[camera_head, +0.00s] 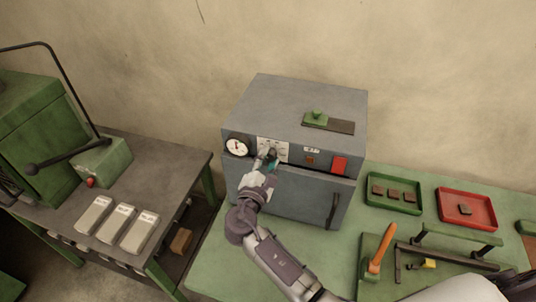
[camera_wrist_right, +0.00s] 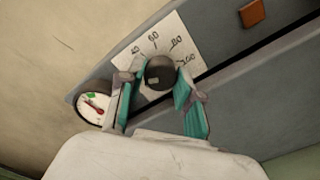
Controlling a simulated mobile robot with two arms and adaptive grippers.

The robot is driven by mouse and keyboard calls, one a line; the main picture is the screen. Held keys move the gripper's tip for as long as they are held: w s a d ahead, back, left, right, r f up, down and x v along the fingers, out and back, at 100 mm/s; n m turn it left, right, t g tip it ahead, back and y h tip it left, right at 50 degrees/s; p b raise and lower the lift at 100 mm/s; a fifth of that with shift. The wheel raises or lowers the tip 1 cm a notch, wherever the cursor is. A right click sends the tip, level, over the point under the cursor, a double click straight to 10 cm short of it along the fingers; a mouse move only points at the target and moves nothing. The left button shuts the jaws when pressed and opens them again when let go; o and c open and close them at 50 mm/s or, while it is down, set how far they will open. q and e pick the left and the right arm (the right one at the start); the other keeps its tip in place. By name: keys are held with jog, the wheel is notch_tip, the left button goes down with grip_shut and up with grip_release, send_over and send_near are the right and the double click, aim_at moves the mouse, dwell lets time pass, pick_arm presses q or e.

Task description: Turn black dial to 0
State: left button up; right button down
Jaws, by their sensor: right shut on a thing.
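The black dial (camera_wrist_right: 159,73) sits on a white scale plate (camera_wrist_right: 150,45) on the front of a grey oven-like box. The scale shows 40, 60, 80 and a higher figure; the 0 is not visible. A small light mark shows on the dial's face, but I cannot tell which figure it points to. My right gripper (camera_wrist_right: 158,95) is shut on the dial, its teal-padded fingers on either side of it. In the head view my right gripper (camera_head: 268,160) covers most of the dial. My left gripper is not in view.
A round white gauge (camera_head: 237,147) is left of the dial. A red switch (camera_head: 339,165) and a door handle (camera_head: 334,209) are to its right. A green tray (camera_head: 394,209) and a red tray (camera_head: 466,224) hold small brown pieces. A side table (camera_head: 170,164) stands left.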

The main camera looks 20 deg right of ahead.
jog(key=n+p, duration=0.1)
jog(key=n, duration=0.2)
jog(key=shift+n+p, duration=0.3)
jog(key=shift+n, duration=0.1)
jog(key=n, duration=0.2)
jog(key=shift+n, duration=1.8)
jog(key=c, duration=0.8)
grip_release()
jog(key=shift+f, duration=0.1)
jog(key=shift+o, duration=0.2)
